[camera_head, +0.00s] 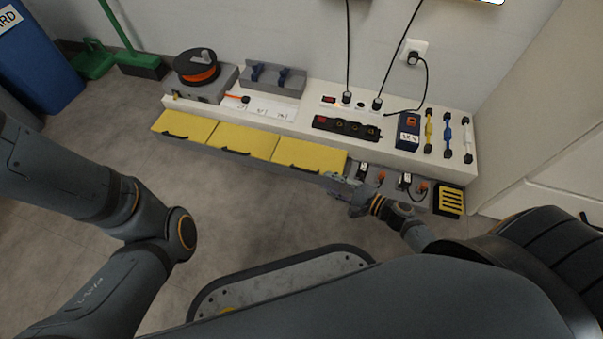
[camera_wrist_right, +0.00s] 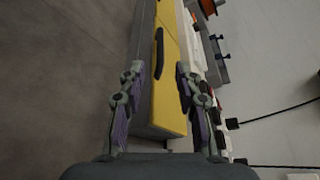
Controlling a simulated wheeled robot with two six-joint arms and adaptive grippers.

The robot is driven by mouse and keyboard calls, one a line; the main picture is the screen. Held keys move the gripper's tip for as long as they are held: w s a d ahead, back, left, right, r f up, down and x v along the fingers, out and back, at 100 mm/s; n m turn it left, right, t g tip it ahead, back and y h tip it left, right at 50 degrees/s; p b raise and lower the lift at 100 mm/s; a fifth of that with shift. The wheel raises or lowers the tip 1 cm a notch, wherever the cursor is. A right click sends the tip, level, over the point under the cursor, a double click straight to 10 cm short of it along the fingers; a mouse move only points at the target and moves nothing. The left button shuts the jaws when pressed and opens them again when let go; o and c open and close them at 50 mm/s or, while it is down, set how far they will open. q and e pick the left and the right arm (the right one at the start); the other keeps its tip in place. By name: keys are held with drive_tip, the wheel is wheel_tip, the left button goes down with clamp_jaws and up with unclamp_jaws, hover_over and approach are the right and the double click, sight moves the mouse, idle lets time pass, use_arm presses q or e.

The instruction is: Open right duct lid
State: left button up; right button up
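A low grey duct along the wall has three yellow lids in a row. The right duct lid (camera_head: 310,154) lies flat and looks closed, with a dark handle (camera_head: 302,169) along its front edge. My right gripper (camera_head: 338,184) is just in front of that lid's right end. In the right wrist view, my right gripper (camera_wrist_right: 159,72) is open and empty, its fingers apart on either side of the yellow lid (camera_wrist_right: 170,90) and its black handle (camera_wrist_right: 159,52). I cannot tell whether a finger touches the lid. My left gripper is out of view; only my left arm shows.
The middle lid (camera_head: 245,141) and left lid (camera_head: 184,126) also look closed. A white shelf behind holds a power strip (camera_head: 347,128), an orange cable reel (camera_head: 197,67) and a blue box (camera_head: 409,130). Black cables hang to the shelf. The floor (camera_head: 240,205) in front is clear.

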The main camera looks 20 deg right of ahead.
sight(305, 170)
drive_tip(key=b+x, duration=0.3)
drive_tip(key=x, duration=0.6)
drive_tip(key=shift+f+b, duration=0.1)
drive_tip(key=shift+b, duration=0.25)
drive_tip(key=shift+w+a, duration=0.35)
drive_tip(key=shift+w, duration=0.2)
clamp_jaws()
